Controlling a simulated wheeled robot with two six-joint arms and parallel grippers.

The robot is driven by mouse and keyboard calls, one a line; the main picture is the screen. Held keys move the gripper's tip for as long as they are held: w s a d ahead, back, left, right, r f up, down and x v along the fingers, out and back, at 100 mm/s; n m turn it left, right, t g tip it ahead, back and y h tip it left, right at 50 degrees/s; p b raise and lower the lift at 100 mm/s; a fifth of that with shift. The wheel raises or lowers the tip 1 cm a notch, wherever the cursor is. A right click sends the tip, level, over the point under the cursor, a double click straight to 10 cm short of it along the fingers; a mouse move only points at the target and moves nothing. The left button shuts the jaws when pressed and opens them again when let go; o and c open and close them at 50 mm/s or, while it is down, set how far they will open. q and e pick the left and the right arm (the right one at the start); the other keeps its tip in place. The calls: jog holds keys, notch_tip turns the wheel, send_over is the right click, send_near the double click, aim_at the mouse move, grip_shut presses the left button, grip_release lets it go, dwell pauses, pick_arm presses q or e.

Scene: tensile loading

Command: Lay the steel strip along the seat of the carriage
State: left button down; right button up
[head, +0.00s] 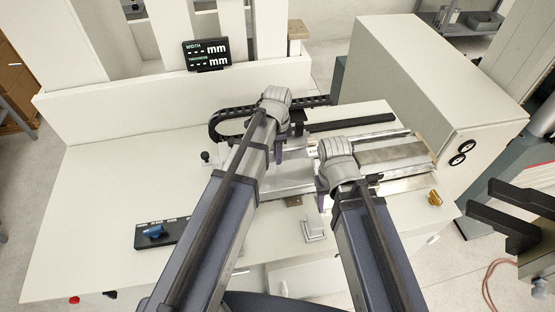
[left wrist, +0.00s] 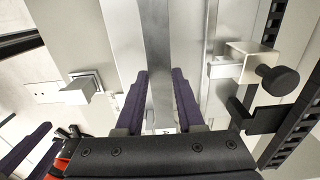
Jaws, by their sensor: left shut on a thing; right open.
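The steel strip (left wrist: 160,50) is a long, narrow grey bar in the left wrist view. It runs lengthwise between the two purple fingers of my left gripper (left wrist: 159,85), which is shut on it. In the head view my left gripper (head: 281,152) is over the bright metal carriage area (head: 285,180); I cannot pick out the strip there. The left wrist view shows the strip above or on a pale metal surface; whether it touches is unclear. My right gripper (head: 322,198) is open, to the right of and nearer than the left; its forearm hides what lies beneath.
A bracket with a black knob (left wrist: 278,80) and a black cable chain (left wrist: 295,125) stand to the strip's right. A small metal block (left wrist: 80,90) is to its left. The table's left side (head: 100,200) is clear.

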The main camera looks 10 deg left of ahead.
pick_arm(q)
jog(key=shift+f+b, duration=0.5)
jog(key=shift+f, duration=0.5)
pick_arm(e)
jog(key=shift+f, duration=1.05)
pick_arm(q)
jog(key=shift+f, duration=0.1)
jog(key=shift+f, duration=0.1)
jog(key=c, duration=0.5)
grip_release()
pick_arm(e)
jog(key=shift+f, duration=0.15)
pick_arm(q)
notch_tip(320, 180, up, 12)
jog(key=r+p, duration=0.1)
jog(key=p, duration=1.1)
jog(key=s+d+n, duration=0.2)
jog(key=s+n, duration=0.1)
jog(key=s, duration=0.2)
jog(key=s+d+n, duration=0.2)
jog(key=s+n, duration=0.1)
jog(key=s, duration=0.2)
jog(key=s+d+n+y, duration=0.1)
jog(key=s+d+n, duration=0.1)
jog(key=s+n, duration=0.2)
jog(key=shift+s+f, duration=0.2)
jog(key=shift+s, duration=0.8)
pick_arm(e)
notch_tip(320, 180, up, 12)
jog(key=shift+r, duration=0.2)
